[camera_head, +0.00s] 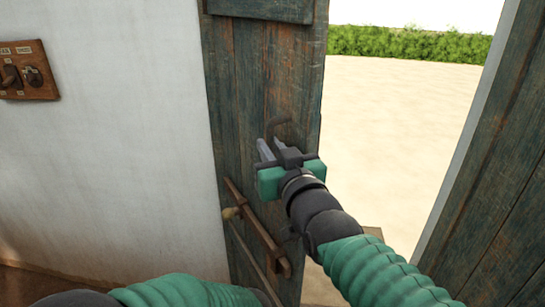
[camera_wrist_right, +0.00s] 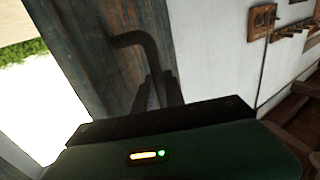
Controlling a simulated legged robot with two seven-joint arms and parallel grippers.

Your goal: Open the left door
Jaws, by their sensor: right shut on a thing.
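The left door (camera_head: 265,80) is made of weathered blue-grey planks and stands at the middle of the head view. Bright outdoors shows past its right edge, so it is at least partly open. A dark bent handle (camera_head: 279,122) sticks out from it; it also shows in the right wrist view (camera_wrist_right: 128,38). My right gripper (camera_head: 268,148) is at the door, shut on the handle; its fingers (camera_wrist_right: 155,92) partly hide the grip. My left arm crosses the bottom edge of the head view, and its gripper is out of frame.
A wooden bar latch (camera_head: 255,232) sits low on the door. Another plank door (camera_head: 500,190) stands at the right, with an open gap between them onto pale ground (camera_head: 390,120) and a hedge (camera_head: 410,43). A white wall with a wooden switch board (camera_head: 28,70) is at left.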

